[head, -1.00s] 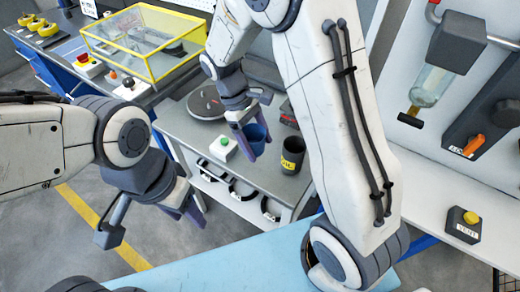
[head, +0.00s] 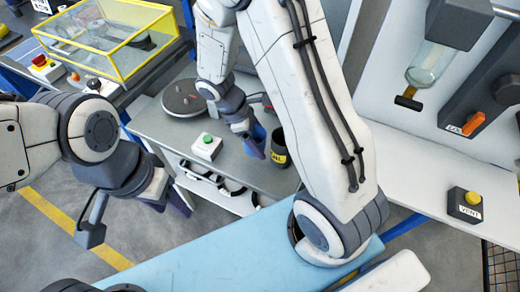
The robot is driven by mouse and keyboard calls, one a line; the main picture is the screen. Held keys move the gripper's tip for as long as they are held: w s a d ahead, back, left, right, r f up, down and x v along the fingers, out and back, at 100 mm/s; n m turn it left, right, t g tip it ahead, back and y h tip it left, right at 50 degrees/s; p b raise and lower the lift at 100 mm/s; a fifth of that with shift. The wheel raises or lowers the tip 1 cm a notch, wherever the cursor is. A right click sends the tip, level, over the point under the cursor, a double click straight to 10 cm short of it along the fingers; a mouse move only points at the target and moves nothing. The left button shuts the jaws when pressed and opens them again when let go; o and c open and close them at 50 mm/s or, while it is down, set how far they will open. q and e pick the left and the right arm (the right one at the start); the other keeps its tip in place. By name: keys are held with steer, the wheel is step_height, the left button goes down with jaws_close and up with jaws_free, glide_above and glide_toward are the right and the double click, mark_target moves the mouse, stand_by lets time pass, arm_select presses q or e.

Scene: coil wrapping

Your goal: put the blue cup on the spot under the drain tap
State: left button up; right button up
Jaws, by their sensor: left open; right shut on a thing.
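The blue cup (head: 260,131) is mostly hidden by my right gripper (head: 256,145), which is shut on it at the grey side table; I cannot tell how far it is above the tabletop. My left gripper (head: 177,203) is open and empty, over the floor at left. The drain tap (head: 408,102) is a dark cross-handle under a clear glass vessel (head: 431,64) on the white panel at right. The spot under the tap cannot be made out; my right arm covers part of the white ledge (head: 400,180) there.
A dark cup with a yellow label (head: 280,151) stands close beside the blue cup. A green-button box (head: 207,146) and a round dark plate (head: 184,98) are on the grey table. A VENT button box (head: 465,204) sits on the white ledge. A blue surface (head: 220,250) lies in front.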

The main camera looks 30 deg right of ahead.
steer(key=shift+f, duration=2.4)
steer(key=shift+f, duration=0.15)
steer(key=o, duration=1.2)
steer(key=shift+c, duration=0.2)
